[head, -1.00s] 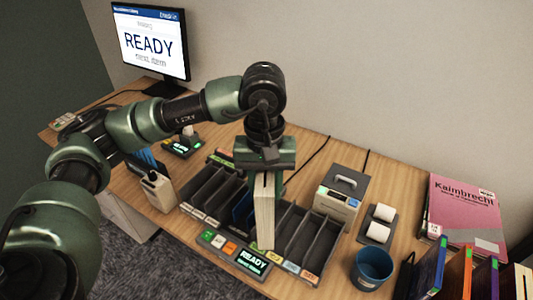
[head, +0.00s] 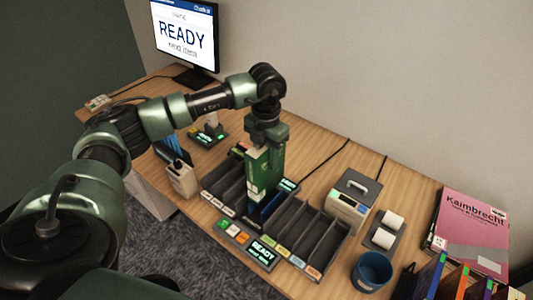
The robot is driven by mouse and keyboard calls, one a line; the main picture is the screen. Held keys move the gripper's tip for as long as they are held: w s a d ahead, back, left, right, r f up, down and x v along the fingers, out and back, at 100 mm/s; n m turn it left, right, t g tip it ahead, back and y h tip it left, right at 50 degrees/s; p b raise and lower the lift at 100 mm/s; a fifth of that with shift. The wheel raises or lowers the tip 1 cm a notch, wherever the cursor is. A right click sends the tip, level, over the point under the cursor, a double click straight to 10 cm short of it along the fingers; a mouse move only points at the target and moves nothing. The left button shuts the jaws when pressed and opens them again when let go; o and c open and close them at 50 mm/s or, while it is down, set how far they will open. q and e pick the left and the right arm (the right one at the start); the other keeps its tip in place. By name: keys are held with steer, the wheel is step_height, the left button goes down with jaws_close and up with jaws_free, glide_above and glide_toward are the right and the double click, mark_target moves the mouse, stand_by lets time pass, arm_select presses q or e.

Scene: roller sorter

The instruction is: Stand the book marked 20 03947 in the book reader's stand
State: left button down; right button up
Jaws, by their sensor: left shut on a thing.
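My left gripper (head: 265,146) is shut on a green book (head: 263,168), held upright with its cover facing me. White labels show on it, but the number is too small to read. The book hangs over the back middle of the grey slotted sorter (head: 290,222); I cannot tell whether it touches anything. Behind it, a low dark unit with a green-lit display (head: 289,185) shows partly; it may be the book reader, and its stand is hidden. A blue book (head: 268,205) sits in a slot below. My right gripper is not in view.
A monitor (head: 187,37) reads READY. A second small lit device (head: 207,136) stands at the back left. A grey box with a handle (head: 348,200), a blue cup (head: 371,271), a pink book (head: 472,232) and several upright books (head: 430,277) are at the right.

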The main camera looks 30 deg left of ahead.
arm_select(q)
steer(key=shift+f+b, duration=0.65)
steer(key=shift+f, duration=0.35)
step_height(320, 180, down, 7)
steer(key=b, duration=0.5)
steer(key=shift+f, duration=0.2)
steer(key=shift+f+b, duration=0.4)
steer(key=shift+b, duration=0.15)
steer(key=c, duration=0.9)
jaws_free()
steer(key=shift+r+b, duration=0.75)
steer(key=shift+r, duration=3.15)
